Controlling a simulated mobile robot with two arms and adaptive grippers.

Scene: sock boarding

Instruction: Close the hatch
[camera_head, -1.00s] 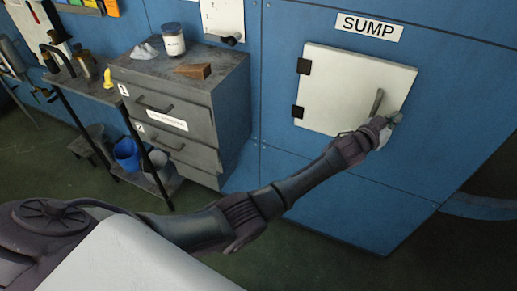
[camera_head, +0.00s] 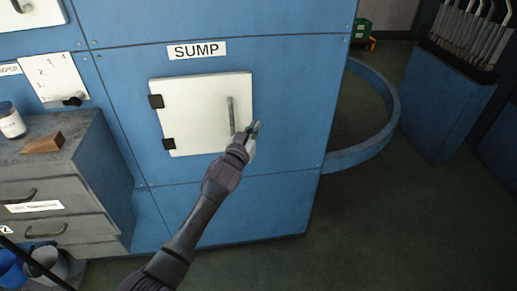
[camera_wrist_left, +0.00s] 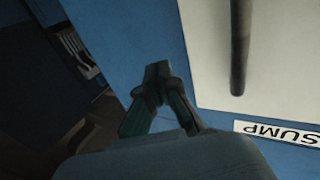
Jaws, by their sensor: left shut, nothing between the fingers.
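The white hatch (camera_head: 195,115) sits on the blue cabinet under the SUMP label (camera_head: 197,50). It has two black hinges on its left side and a grey bar handle (camera_head: 231,114) near its right edge. The hatch looks flush or nearly flush with the cabinet face; I cannot tell whether a small gap is left. My left gripper (camera_head: 254,128) is at the hatch's right edge, beside the handle and not around it. In the left wrist view my left gripper (camera_wrist_left: 158,72) is shut and empty, with the hatch (camera_wrist_left: 270,60) and handle (camera_wrist_left: 238,45) beside it. My right gripper is not in view.
A grey drawer unit (camera_head: 110,165) with a jar (camera_head: 11,121) and a brown wedge (camera_head: 43,143) stands at the left. A curved blue rail (camera_head: 385,125) and a blue rack (camera_head: 445,100) stand at the right. The green floor between is clear.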

